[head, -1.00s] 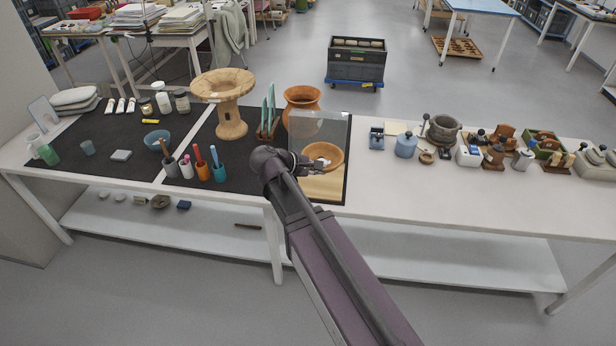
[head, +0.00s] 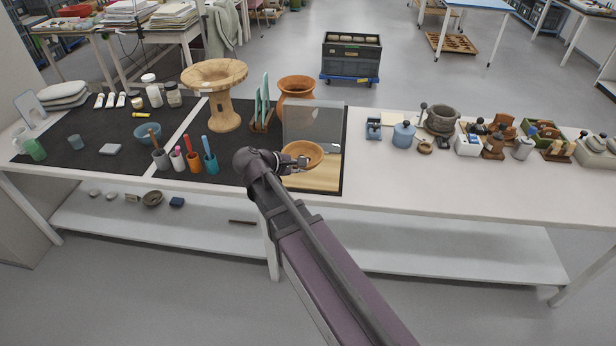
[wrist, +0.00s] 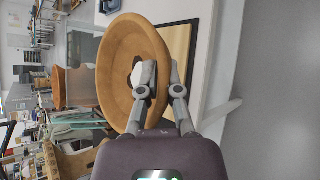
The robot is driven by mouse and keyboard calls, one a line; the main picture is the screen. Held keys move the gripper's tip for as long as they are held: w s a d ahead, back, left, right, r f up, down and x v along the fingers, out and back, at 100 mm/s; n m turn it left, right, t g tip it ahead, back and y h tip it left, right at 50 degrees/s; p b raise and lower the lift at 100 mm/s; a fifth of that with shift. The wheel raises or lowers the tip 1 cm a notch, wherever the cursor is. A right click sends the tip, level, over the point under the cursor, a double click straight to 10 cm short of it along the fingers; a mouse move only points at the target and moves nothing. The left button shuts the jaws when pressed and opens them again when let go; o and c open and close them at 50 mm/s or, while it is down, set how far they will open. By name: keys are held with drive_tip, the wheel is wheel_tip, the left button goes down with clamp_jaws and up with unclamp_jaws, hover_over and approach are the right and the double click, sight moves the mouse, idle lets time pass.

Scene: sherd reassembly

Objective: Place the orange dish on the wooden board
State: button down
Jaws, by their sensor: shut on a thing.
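The orange dish (head: 304,150) is a shallow round bowl. My gripper (head: 298,163) is shut on its near rim. In the wrist view my gripper (wrist: 160,85) has one finger inside the dish (wrist: 118,65) and the other outside the rim. The wooden board (head: 318,180) lies on a black mat at the front of the table, below and in front of the dish in the head view. The board also shows in the wrist view (wrist: 179,42), partly hidden by the dish. The dish appears raised above the board.
A clear upright panel (head: 313,120) stands behind the board. An orange pot (head: 296,92), a rack with green plates (head: 262,110) and a wooden stand (head: 215,80) are close by. Cups with tools (head: 194,160) stand to the left.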

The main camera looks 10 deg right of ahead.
drive_tip(key=w+a+f+n+t+b, duration=0.1)
drive_tip(key=w+a+f+b, duration=0.1)
drive_tip(key=f+b, duration=0.3)
drive_tip(key=w+a+f+n+y+b, duration=0.1)
drive_tip(key=w+a+f+b, duration=0.1)
drive_tip(key=a+f+b, duration=0.2)
drive_tip(key=shift+a+f+t+b, duration=0.35)
drive_tip(key=shift+f+t+b, duration=0.1)
drive_tip(key=shift+f, duration=0.65)
drive_tip(key=shift+w, duration=0.1)
drive_tip(key=b, duration=0.1)
approach(318, 172)
drive_tip(key=w+d, duration=0.1)
drive_tip(key=w+d+r, duration=0.1)
drive_tip(key=d, duration=0.1)
drive_tip(key=shift+w+d+r, duration=0.1)
drive_tip(key=shift+w+d, duration=0.1)
drive_tip(key=shift+b, duration=0.3)
drive_tip(key=shift+f+b, duration=1.7)
drive_tip(key=shift+f, duration=0.05)
drive_tip(key=shift+f, duration=0.1)
